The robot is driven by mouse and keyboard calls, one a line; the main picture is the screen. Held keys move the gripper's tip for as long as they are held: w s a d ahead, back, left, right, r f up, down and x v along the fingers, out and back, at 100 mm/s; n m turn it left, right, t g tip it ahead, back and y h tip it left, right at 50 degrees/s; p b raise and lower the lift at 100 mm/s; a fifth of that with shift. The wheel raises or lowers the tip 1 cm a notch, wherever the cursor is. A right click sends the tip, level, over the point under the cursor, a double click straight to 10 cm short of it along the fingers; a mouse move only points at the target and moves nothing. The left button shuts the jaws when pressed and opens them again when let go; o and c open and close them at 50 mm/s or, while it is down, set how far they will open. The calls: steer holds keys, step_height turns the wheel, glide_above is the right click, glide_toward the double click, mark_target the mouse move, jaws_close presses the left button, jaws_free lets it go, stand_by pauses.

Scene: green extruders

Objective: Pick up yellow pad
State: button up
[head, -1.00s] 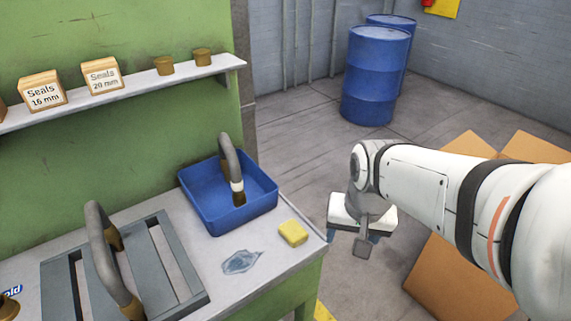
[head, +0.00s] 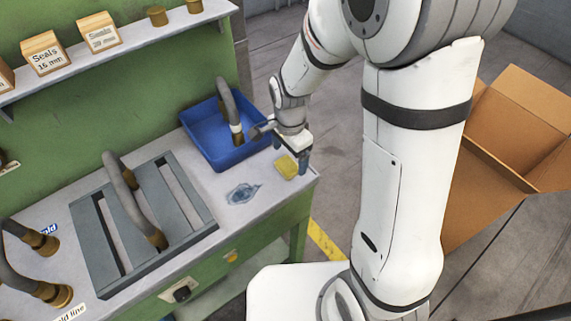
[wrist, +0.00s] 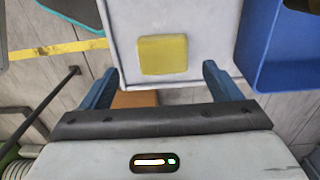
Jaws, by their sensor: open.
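The yellow pad (head: 286,167) lies flat on the light grey bench top (head: 190,275) near its right end, to the right of the blue bin. It also shows whole in the wrist view (wrist: 163,54), ahead of and between my fingers. My gripper (head: 283,158) is close over the pad in the head view, and its fingers partly overlap the pad's surroundings there. In the wrist view my gripper (wrist: 160,88) is open with two blue fingers wide apart and nothing between them. I cannot tell the exact height above the pad.
The blue bin (head: 190,128) with a grey hose in it stands just left of my gripper. A slatted grey rack (head: 105,250) with a hose sits further left. A cardboard box (head: 525,110) stands right on the floor.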

mark_target(288, 165)
steer(key=shift+a+f+p, duration=0.2)
steer(key=shift+f+p, duration=0.1)
steer(key=shift+f, duration=1.55)
steer(key=shift+c, duration=0.2)
steer(key=c, duration=1)
